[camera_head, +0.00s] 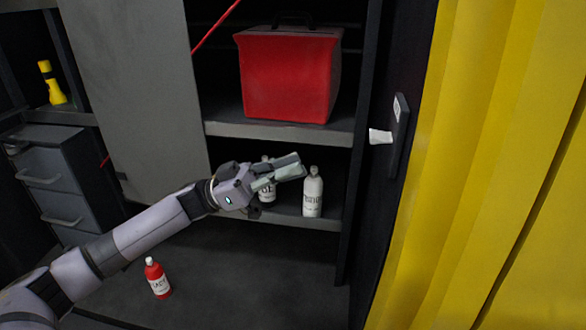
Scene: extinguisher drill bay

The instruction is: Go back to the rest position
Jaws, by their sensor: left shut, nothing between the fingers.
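My left arm reaches in from the lower left of the head view. Its gripper (288,173) is shut and empty, in front of the lower shelf of the cabinet. A white bottle (312,194) stands upright on that shelf, just right of and below the fingertips. A second bottle (267,195) with a dark label stands behind the gripper and is partly hidden by it. I cannot tell whether the fingers touch either bottle. My right gripper is not in view.
A red bag (289,75) sits on the upper shelf (280,130). A small red bottle (157,278) stands below, beside my forearm. A grey door panel (140,90) stands left of the shelves. A yellow curtain (470,150) hangs at right. A yellow flashlight (53,86) stands far left.

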